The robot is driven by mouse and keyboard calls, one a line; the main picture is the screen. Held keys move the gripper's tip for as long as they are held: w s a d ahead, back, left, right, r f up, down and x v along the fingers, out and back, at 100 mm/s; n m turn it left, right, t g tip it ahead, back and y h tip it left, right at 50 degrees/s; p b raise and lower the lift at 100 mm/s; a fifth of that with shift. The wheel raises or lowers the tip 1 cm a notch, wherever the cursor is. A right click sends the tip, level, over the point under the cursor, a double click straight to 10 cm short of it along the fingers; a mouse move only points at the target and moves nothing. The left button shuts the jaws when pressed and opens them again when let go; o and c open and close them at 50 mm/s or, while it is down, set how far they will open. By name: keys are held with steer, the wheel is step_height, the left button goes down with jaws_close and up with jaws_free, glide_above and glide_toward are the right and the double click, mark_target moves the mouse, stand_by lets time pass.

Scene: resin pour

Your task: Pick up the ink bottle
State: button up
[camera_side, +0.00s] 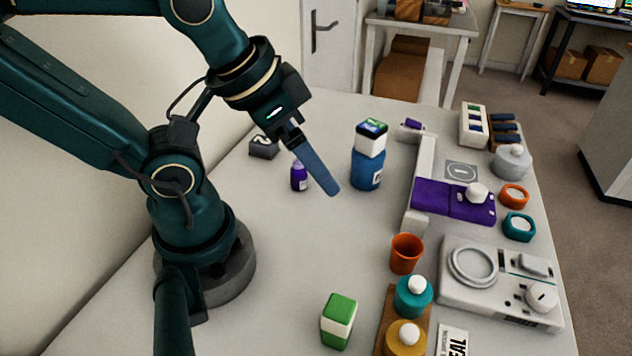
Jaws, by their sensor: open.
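A small purple bottle (299,176), which looks like the ink bottle, stands upright on the white table, left of the middle. My gripper (330,190) hangs just right of the bottle and partly overlaps its edge in this view. The jaws point down and to the right, and nothing shows between them. Only one blue-grey finger is plain to see; the other is hidden behind it. I cannot tell the exact gap between finger and bottle.
A blue jar (366,170) with a white and green box (371,138) on top stands close right of my gripper. A green and white block (338,320), an orange cup (406,253) and a scale-like device (500,283) lie nearer. The table's middle front is clear.

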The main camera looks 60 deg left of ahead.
stand_by(0.4)
steer(key=c, duration=0.3)
steer(key=shift+c, duration=0.2)
